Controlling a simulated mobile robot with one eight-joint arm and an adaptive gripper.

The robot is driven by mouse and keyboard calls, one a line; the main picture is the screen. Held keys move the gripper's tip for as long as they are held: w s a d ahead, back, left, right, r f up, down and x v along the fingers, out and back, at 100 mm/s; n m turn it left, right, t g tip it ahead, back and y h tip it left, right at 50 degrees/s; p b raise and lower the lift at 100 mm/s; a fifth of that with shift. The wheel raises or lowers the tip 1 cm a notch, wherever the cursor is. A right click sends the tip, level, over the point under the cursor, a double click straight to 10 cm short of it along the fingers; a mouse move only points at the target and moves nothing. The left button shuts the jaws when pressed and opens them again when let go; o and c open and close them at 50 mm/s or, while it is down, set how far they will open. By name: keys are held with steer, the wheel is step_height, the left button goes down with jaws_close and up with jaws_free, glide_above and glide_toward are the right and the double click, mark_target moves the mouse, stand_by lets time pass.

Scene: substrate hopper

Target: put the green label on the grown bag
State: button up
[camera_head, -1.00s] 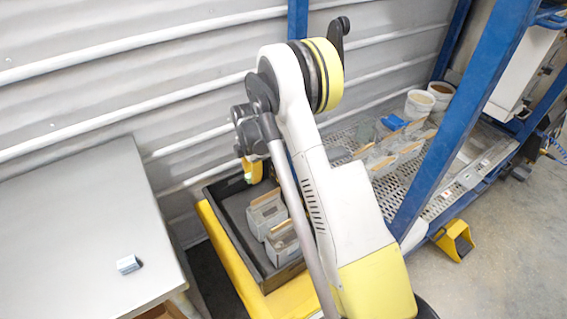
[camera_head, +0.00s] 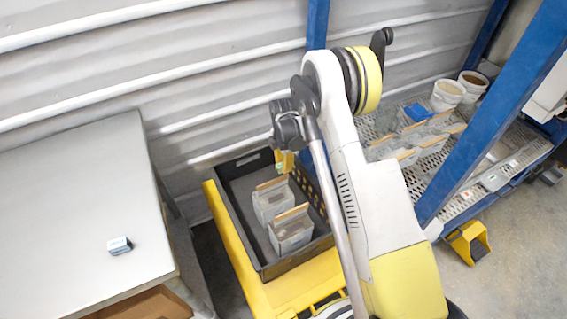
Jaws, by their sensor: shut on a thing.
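My gripper (camera_head: 284,163) shows small at the end of my arm, over the far part of the black crate (camera_head: 268,272). Its yellow fingers are shut on a small green piece, seemingly the green label (camera_head: 279,168), mostly hidden by the fingers. Two clear-sided bags with brown tops stand upright in the crate: a far bag (camera_head: 270,204) just below the gripper in the picture and a near bag (camera_head: 290,236). Whether the fingers touch the far bag, I cannot tell. Which bag is the grown one, I cannot make out.
The crate stands on a yellow cart (camera_head: 237,270). A grey table (camera_head: 70,220) at left holds a small grey-white block (camera_head: 119,245). A mesh rack (camera_head: 470,196) at right holds more bags and two white buckets (camera_head: 447,95). A blue post (camera_head: 316,30) stands behind the crate.

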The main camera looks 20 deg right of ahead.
mark_target(284, 177)
steer(key=shift+f+b, duration=1.85)
steer(key=shift+f, duration=0.8)
steer(key=o, duration=1.4)
steer(key=shift+r+p, duration=1.4)
steer(key=shift+r, duration=2.15)
